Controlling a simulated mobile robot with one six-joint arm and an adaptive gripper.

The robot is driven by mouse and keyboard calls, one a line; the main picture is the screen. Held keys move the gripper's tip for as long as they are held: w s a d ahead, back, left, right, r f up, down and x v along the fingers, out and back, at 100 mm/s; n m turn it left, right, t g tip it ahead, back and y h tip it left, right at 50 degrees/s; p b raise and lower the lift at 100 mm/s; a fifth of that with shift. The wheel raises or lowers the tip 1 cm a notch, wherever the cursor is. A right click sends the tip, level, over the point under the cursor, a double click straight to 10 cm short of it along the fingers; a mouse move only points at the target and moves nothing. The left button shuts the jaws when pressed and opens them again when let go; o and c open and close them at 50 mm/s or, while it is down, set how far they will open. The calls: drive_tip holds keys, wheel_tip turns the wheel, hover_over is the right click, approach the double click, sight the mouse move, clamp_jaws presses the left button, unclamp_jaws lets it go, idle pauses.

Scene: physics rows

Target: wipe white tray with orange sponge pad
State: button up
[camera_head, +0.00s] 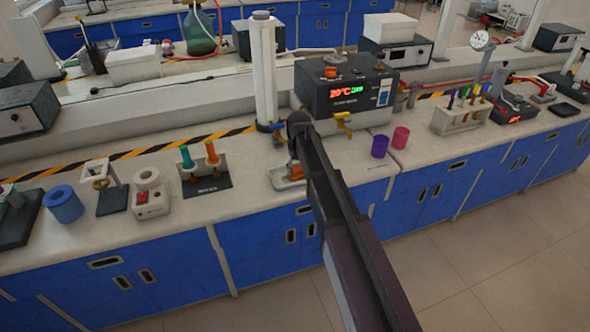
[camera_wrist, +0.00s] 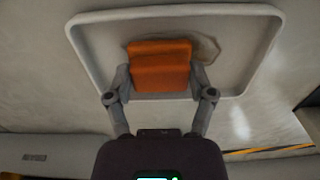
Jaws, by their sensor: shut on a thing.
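The orange sponge pad (camera_wrist: 160,66) is between the fingers of my gripper (camera_wrist: 160,80) in the wrist view, and the gripper is shut on it. The pad is over the white tray (camera_wrist: 88,45), inside its rim; I cannot tell whether it touches the tray floor. A brownish stain shows on the tray beside and behind the pad. In the head view the tray (camera_head: 277,180) lies near the front edge of the bench, partly hidden by my arm. A bit of the orange pad (camera_head: 296,171) shows there beside the arm.
A purple cup (camera_head: 380,146) and a pink cup (camera_head: 401,137) stand right of my arm. A grey device with a lit display (camera_head: 345,92) stands behind. A rack with orange and green-topped tubes (camera_head: 205,172) is left of the tray. A white column (camera_head: 263,70) rises behind it.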

sight(282, 180)
drive_tip(key=shift+d, duration=0.2)
drive_tip(key=shift+w+d, duration=0.25)
drive_tip(key=shift+d, duration=0.4)
drive_tip(key=shift+w+d, duration=0.2)
drive_tip(key=shift+d, duration=0.45)
drive_tip(key=shift+a, duration=0.1)
drive_tip(key=shift+s+a+f, duration=0.1)
drive_tip(key=shift+s+a, duration=0.15)
drive_tip(key=shift+a, duration=0.45)
drive_tip(key=shift+s+a, duration=0.25)
drive_tip(key=shift+a, duration=0.45)
drive_tip(key=shift+a, duration=0.1)
drive_tip(key=shift+s+a, duration=0.2)
drive_tip(key=shift+a, duration=0.45)
drive_tip(key=shift+s+a, duration=0.15)
drive_tip(key=shift+a, duration=0.5)
drive_tip(key=shift+s+a, duration=0.25)
drive_tip(key=shift+a, duration=0.45)
drive_tip(key=shift+s+a, duration=0.25)
drive_tip(key=shift+a, duration=0.45)
